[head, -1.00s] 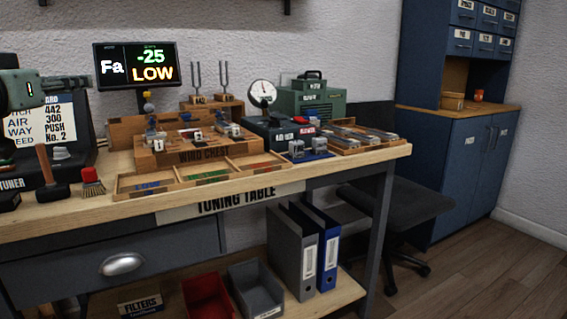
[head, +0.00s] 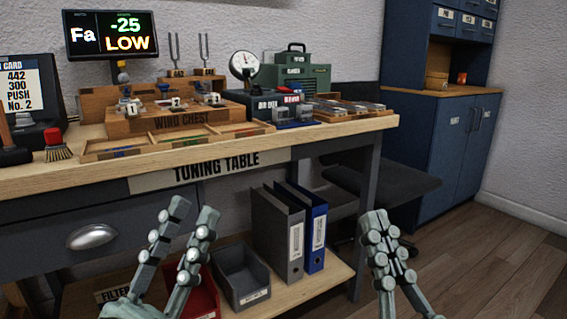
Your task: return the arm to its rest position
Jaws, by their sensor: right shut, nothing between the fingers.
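My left gripper (head: 189,224) is in front of the tuning table, low in the head view. Its two fingers point up and stand apart, with nothing between them. My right gripper (head: 385,232) is further right, in front of the table's right leg. Its fingers are together and hold nothing. Both grippers are apart from the table (head: 350,129) and below its top edge in the picture. The rest of both arms is out of view or cut off at the bottom edge.
On the table stand the wind chest (head: 180,125), a pressure gauge (head: 243,65), a green machine (head: 296,74), and a display reading "Fa -25 LOW" (head: 110,35). Binders (head: 277,235) and bins (head: 241,272) sit on the lower shelf. A dark chair (head: 385,181) stands right; floor beyond is clear.

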